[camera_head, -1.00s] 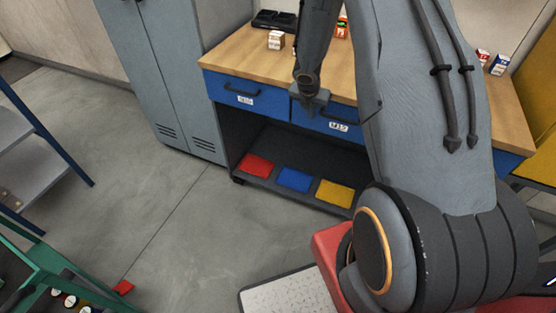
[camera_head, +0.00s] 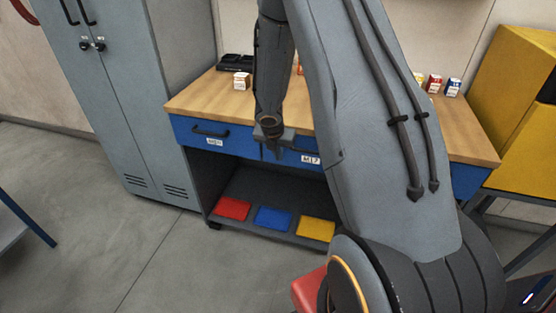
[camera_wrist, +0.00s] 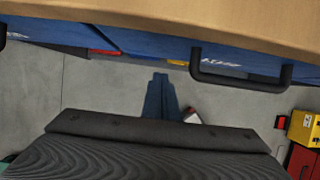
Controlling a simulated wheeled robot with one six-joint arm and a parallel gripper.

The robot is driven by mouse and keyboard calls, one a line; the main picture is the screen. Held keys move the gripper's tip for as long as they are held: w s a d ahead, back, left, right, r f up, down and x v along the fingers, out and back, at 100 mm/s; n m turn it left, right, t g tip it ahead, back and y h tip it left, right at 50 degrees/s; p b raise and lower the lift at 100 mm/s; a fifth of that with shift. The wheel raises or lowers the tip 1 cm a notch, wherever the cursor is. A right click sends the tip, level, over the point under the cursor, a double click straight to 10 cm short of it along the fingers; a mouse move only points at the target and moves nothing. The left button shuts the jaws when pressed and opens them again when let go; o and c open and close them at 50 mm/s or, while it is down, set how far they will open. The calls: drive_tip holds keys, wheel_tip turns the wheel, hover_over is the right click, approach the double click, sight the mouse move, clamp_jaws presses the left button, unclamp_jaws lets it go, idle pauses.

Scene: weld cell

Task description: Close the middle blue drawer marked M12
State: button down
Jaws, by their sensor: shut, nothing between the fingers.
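The middle blue drawer (camera_head: 311,159) marked M12 is in the bench front, partly hidden by my arm in the head view. Its front looks roughly in line with the left drawer; any small gap cannot be told. Its dark bar handle (camera_wrist: 240,78) shows at the right in the wrist view, with the white label behind it. My gripper (camera_head: 275,152) is shut and empty, in front of the drawer's left end. In the wrist view the fingers (camera_wrist: 161,84) point toward the drawer front, left of the handle. Whether they touch the front cannot be told.
The left drawer (camera_head: 190,131) looks shut, its handle sticking out. The wooden benchtop (camera_head: 205,95) overhangs above, bearing small boxes. A lower shelf (camera_head: 287,237) holds red, blue and yellow sheets. A grey locker (camera_head: 130,110) stands left. Floor (camera_head: 170,265) in front is clear.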

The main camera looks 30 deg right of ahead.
drive_tip(key=s+p+v, duration=0.1)
drive_tip(key=p+v, duration=0.1)
drive_tip(key=v, duration=0.8)
drive_tip(key=s+a+r+m+y, duration=0.1)
drive_tip(key=s+a+r+m, duration=0.2)
drive_tip(key=s+m, duration=0.4)
drive_tip(key=s+a+r+m+g+y, duration=0.1)
drive_tip(key=s+a+r+m, duration=0.2)
drive_tip(key=m, duration=0.8)
drive_tip(key=s+a+r+m+y, duration=0.1)
drive_tip(key=s+a+r+m, duration=0.2)
drive_tip(key=s+a+m, duration=0.4)
drive_tip(key=s+m, duration=0.2)
drive_tip(key=s, duration=0.2)
drive_tip(key=shift+r+g, duration=0.2)
drive_tip(key=shift+g, duration=0.2)
